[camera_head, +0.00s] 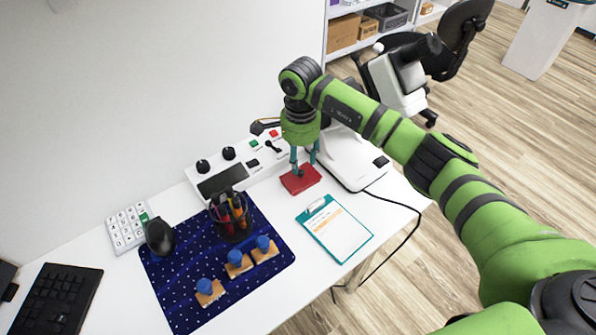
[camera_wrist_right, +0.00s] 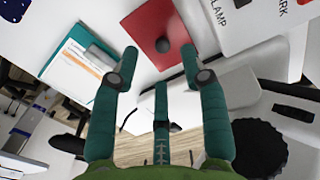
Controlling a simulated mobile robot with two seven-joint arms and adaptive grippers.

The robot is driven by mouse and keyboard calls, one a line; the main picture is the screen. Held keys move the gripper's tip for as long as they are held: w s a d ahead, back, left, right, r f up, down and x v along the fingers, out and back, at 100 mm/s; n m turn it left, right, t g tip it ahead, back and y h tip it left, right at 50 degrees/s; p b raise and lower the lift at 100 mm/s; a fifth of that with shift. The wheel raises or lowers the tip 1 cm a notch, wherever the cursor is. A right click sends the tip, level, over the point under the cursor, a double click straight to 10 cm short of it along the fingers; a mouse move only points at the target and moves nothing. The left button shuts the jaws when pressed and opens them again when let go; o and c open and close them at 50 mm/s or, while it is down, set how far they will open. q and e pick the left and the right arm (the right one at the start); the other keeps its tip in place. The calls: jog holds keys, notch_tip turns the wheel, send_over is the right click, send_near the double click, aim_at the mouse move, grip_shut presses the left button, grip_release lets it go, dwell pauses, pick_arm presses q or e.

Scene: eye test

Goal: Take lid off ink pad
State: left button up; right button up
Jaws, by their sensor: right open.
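The ink pad with its lid is a flat red square (camera_head: 297,185) on the white table, just below my right gripper (camera_head: 304,163) in the head view. It also shows in the right wrist view (camera_wrist_right: 147,28), with a dark round knob (camera_wrist_right: 162,45) on top. In the wrist view my right gripper (camera_wrist_right: 160,58) is open and empty, its fingertips spread to either side of the knob. The knob looks a little beyond the fingertips, though the exact gap is hard to tell. My left gripper is not in view.
A teal clipboard (camera_head: 337,234) lies close in front of the pad. A white control panel (camera_head: 264,164) stands behind left and a white microscope (camera_head: 352,160) right. A blue mat (camera_head: 180,290) carries wooden stamps (camera_head: 239,267) and a pen holder (camera_head: 230,222).

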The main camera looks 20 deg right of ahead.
aim_at(301, 171)
notch_tip(301, 171, down, 4)
jog(key=shift+d+r+p, duration=0.1)
jog(key=shift+p, duration=0.45)
jog(key=shift+w+f, duration=0.1)
jog(key=shift+f, duration=0.35)
grip_shut()
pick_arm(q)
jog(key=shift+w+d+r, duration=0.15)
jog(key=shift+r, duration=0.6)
